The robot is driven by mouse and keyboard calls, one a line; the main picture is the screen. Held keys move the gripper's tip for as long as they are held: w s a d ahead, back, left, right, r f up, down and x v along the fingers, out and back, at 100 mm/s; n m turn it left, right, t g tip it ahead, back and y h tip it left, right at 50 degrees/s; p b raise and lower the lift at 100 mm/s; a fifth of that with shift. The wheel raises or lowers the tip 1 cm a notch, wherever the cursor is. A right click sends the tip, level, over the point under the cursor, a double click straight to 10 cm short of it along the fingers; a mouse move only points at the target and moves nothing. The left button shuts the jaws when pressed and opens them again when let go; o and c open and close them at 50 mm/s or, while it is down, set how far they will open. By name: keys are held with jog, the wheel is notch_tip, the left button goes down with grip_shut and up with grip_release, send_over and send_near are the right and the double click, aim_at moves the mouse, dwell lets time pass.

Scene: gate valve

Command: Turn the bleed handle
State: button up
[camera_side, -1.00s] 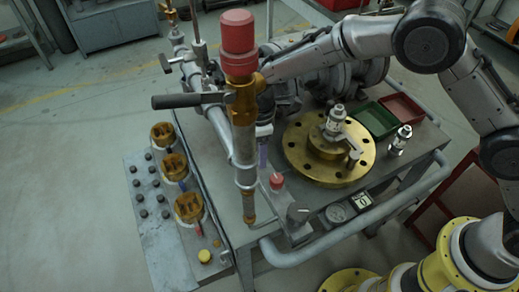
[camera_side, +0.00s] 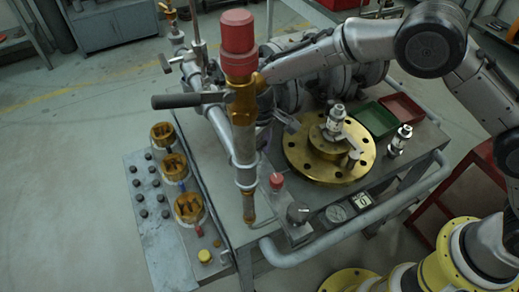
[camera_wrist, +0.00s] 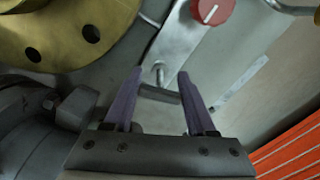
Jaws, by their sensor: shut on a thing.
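In the wrist view, the two purple fingers of my gripper (camera_wrist: 160,73) stand apart around a short grey bar, which looks like the bleed handle (camera_wrist: 160,94). The bar spans the gap between the fingers, below a small upright pin on a metal plate. My gripper is shut on it. In the side view, the fingers and handle are mostly hidden behind the tall brass and steel pipe with a red cap (camera_side: 238,35).
A red knob (camera_wrist: 212,10) is close beyond the fingertips. The brass flange (camera_side: 300,158) lies to the right of the pipe, with green (camera_side: 376,119) and red (camera_side: 402,106) trays behind it. Brass fittings (camera_side: 189,207) stand at left.

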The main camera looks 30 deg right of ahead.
aim_at(259, 145)
jog(key=shift+r+m, duration=0.1)
jog(key=shift+m, duration=1.4)
jog(key=o, duration=1.4)
jog(key=shift+c, duration=0.2)
notch_tip(259, 145, up, 14)
